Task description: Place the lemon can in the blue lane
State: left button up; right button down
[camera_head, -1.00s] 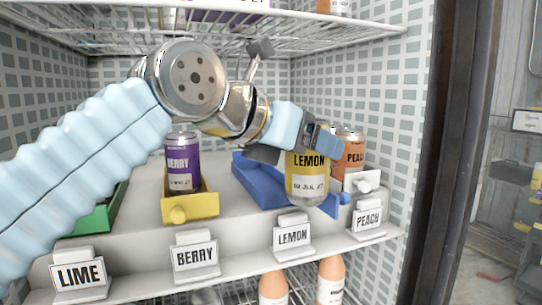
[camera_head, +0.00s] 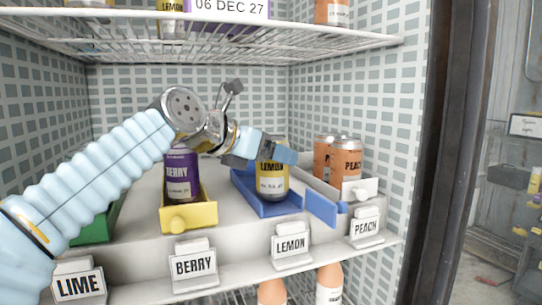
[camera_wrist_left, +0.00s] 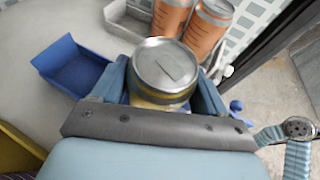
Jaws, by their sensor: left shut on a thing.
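The lemon can (camera_head: 271,183), yellow with a dark band and silver lid, is upright between the fingers of my left gripper (camera_head: 268,152). The gripper is shut on it; in the left wrist view the can (camera_wrist_left: 165,72) sits between both fingers. The blue lane (camera_head: 278,209) is a tray on the shelf, and the can appears at or just above its front part. I cannot tell whether the can touches the lane's floor. The lane's inside (camera_wrist_left: 76,68) shows empty left of the can in the wrist view. Its front flap (camera_head: 321,207) stands swung out to the right. My right gripper is out of view.
A yellow lane (camera_head: 190,216) holds a purple berry can (camera_head: 181,175) on the left. Peach cans (camera_head: 346,158) stand in a white lane (camera_head: 361,187) on the right. Label stands, such as the LEMON sign (camera_head: 291,243), line the front ledge. A wire shelf (camera_head: 230,30) hangs above.

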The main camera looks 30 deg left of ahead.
pick_arm(q)
jog(key=shift+f, duration=0.35)
jog(key=shift+f, duration=0.15)
jog(key=o, duration=1.3)
jog(key=shift+o, duration=0.2)
jog(key=shift+s+a+r, duration=0.15)
jog(key=shift+s+r, duration=0.1)
jog(key=v, duration=1.1)
jog(key=shift+s, duration=0.25)
